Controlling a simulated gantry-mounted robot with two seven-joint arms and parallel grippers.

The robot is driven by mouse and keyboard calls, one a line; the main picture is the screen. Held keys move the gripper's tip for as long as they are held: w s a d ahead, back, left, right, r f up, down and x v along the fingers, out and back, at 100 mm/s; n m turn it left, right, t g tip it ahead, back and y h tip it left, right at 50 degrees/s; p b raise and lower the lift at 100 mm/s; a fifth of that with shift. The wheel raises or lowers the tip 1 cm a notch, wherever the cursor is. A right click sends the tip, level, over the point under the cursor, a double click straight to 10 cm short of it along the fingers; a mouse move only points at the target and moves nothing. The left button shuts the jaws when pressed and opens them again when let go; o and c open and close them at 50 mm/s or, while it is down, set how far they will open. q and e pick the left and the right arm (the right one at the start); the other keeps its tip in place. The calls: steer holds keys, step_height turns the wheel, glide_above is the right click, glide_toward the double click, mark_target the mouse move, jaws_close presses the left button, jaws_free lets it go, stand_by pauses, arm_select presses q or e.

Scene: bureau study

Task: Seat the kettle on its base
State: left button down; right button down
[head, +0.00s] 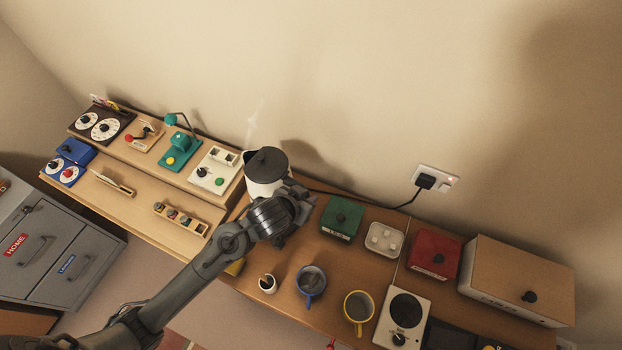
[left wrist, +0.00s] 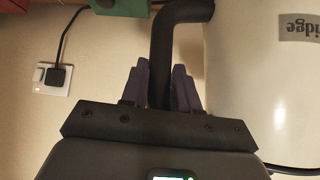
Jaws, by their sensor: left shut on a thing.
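The kettle (head: 262,186) is white with a black lid, and stands upright at the back of the desk by the wall. It also shows in the left wrist view as a pale body (left wrist: 258,85) with part of a printed word. My left gripper (head: 294,203) is at the kettle's right side. In the left wrist view its purple fingers (left wrist: 161,85) are shut on the kettle's black handle (left wrist: 182,14). The kettle's underside and base are hidden, so I cannot tell whether they touch. My right gripper is not in view.
A black cord runs from the wall socket (head: 437,179) towards the kettle. A green box (head: 341,218), a soap-like white tray (head: 384,239) and a red box (head: 434,254) stand to the right. Mugs (head: 311,281) stand in front; a white switch panel (head: 214,170) is left.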

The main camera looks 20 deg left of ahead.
arm_select(q)
step_height(320, 180, down, 7)
steer(key=s+b, duration=0.1)
steer(key=b, duration=0.5)
steer(key=shift+s, duration=0.2)
steer(key=shift+r, duration=0.1)
stand_by(0.9)
steer(key=shift+p, duration=0.3)
stand_by(0.6)
steer(key=shift+w+p, duration=0.1)
steer(key=shift+p, duration=0.2)
